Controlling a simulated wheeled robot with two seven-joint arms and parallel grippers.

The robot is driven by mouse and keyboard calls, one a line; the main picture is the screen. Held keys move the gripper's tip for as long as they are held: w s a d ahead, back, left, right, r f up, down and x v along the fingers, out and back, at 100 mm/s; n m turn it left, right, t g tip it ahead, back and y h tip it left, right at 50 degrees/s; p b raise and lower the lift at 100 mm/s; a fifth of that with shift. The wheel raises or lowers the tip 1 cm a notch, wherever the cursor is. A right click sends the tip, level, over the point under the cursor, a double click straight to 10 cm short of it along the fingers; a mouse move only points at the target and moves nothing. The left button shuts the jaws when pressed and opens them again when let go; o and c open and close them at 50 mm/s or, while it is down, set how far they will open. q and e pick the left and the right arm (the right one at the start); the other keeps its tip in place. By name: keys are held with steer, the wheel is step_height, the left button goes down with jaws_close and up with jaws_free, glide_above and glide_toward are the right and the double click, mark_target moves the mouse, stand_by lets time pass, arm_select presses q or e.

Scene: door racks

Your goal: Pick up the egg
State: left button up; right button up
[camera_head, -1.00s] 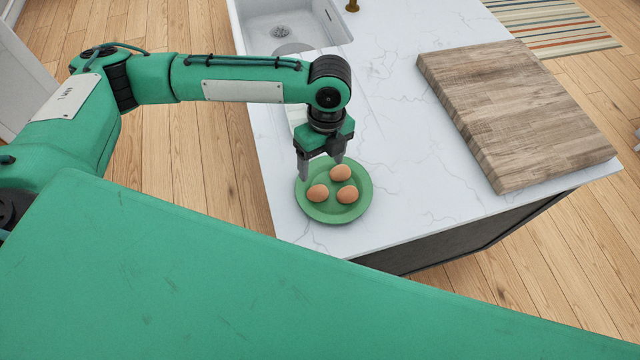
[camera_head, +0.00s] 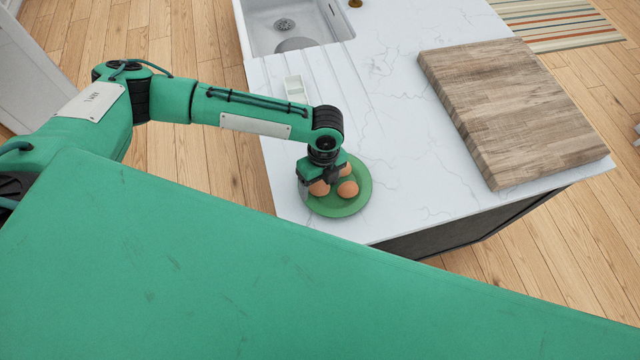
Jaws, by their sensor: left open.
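Three brown eggs lie on a round green plate (camera_head: 358,203) near the front left corner of the white counter. One egg (camera_head: 348,189) is at the right. Another egg (camera_head: 319,187) is at the left, partly covered by the gripper. The third egg (camera_head: 346,169) is at the back, also partly covered. My left gripper (camera_head: 318,190) is open and low over the left part of the plate, around or just above the left egg; its fingers are partly hidden, so contact cannot be told. My right gripper is not in view.
A thick wooden cutting board (camera_head: 515,110) lies on the right of the counter (camera_head: 410,180). A sink (camera_head: 295,25) is at the back left. The counter between plate and board is clear.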

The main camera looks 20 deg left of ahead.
arm_select(q)
steer(key=c, duration=0.7)
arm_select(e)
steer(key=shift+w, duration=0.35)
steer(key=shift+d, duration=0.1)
